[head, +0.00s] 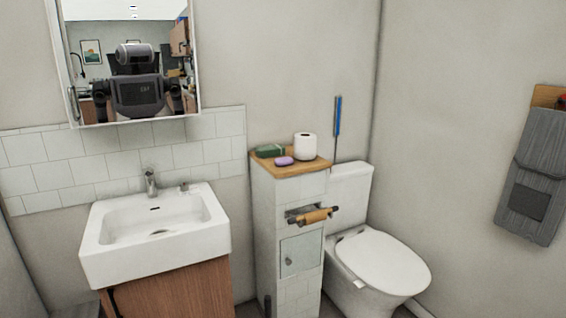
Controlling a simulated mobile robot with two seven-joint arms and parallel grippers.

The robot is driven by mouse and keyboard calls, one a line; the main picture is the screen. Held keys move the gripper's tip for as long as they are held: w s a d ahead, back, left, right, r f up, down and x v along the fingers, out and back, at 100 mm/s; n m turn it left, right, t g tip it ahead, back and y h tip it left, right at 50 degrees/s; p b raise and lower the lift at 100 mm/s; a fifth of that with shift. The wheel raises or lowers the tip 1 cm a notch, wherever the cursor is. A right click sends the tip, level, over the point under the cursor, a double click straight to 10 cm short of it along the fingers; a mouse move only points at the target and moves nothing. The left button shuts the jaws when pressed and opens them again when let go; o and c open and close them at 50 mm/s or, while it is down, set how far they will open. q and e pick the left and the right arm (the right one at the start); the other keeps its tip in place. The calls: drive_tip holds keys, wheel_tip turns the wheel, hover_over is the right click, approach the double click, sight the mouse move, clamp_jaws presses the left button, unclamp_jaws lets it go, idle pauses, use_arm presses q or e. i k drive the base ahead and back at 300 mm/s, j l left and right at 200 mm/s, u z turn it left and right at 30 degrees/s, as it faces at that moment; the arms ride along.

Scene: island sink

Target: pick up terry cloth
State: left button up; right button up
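A grey cloth (537,165) hangs on the right wall below a wooden board, at the right edge of the head view. A small dark green item (270,151), perhaps a folded cloth, lies on the wooden top (296,168) of the tiled pillar. I cannot tell which of the two is the terry cloth. Neither gripper is in view.
A purple soap-like piece (284,161) and a white paper roll (305,146) share the pillar's top. A roll holder (312,215) juts from the pillar's front. A white sink (105,260) stands left, a toilet (385,262) right. A mirror (130,30) shows my reflection.

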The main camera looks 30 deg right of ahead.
sight(272, 150)
drive_tip(key=l+u, duration=0.15)
drive_tip(key=u, duration=0.25)
drive_tip(key=l+u, duration=0.2)
drive_tip(key=u, duration=0.15)
drive_tip(key=l+u, duration=0.4)
drive_tip(key=l, duration=0.35)
drive_tip(key=l+u, duration=0.1)
drive_tip(key=l, duration=0.3)
drive_tip(key=k+l, duration=0.1)
drive_tip(key=l, duration=0.3)
drive_tip(key=u, duration=0.05)
